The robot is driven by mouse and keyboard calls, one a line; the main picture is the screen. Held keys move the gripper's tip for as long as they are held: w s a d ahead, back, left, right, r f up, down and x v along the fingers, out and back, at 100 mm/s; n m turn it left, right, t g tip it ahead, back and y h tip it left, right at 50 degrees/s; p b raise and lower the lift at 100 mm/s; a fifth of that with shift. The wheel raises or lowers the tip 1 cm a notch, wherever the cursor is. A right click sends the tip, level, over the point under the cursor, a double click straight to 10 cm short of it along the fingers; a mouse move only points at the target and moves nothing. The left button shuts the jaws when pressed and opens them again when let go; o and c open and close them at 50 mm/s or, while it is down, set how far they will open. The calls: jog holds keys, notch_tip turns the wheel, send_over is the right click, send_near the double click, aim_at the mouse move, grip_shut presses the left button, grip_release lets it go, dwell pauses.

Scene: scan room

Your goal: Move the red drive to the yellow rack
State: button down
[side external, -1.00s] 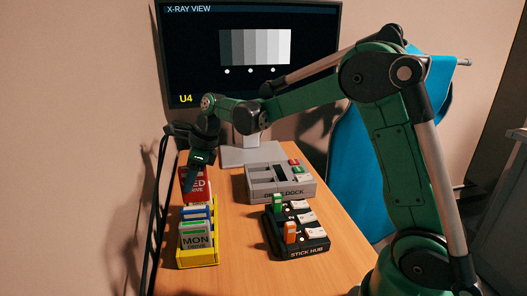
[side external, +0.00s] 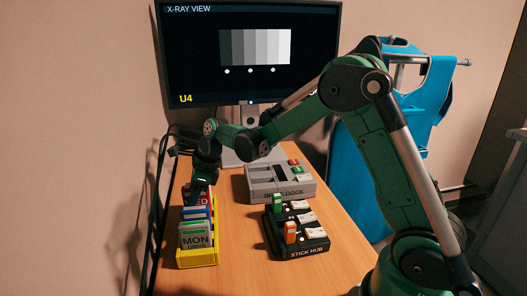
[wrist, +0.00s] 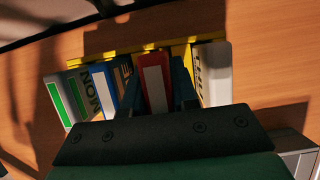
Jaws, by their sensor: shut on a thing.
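The yellow rack (side external: 199,260) stands on the left of the table with several drives in a row. The red drive (side external: 195,195) is at the rack's far end in the side view, partly behind my gripper (side external: 204,184). In the wrist view the red drive (wrist: 154,82) sits in the rack row between my two dark fingers, which are shut on it. A blue drive (wrist: 103,85) is to its left and a white drive (wrist: 215,75) to its right. The yellow rack (wrist: 120,54) shows behind them. Whether the red drive touches the rack's bottom is hidden.
A green-striped MON drive (side external: 197,236) fills the near end of the rack. The grey dock (side external: 281,183) and black stick hub (side external: 303,247) stand to the right. A monitor (side external: 250,50) is behind. Bare table lies between rack and hub.

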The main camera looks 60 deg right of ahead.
aim_at(187, 187)
jog(key=shift+f, duration=1.05)
dwell(0.7)
jog(key=shift+c, duration=2.2)
grip_release()
jog(key=shift+r, duration=0.1)
jog(key=shift+r, duration=3.45)
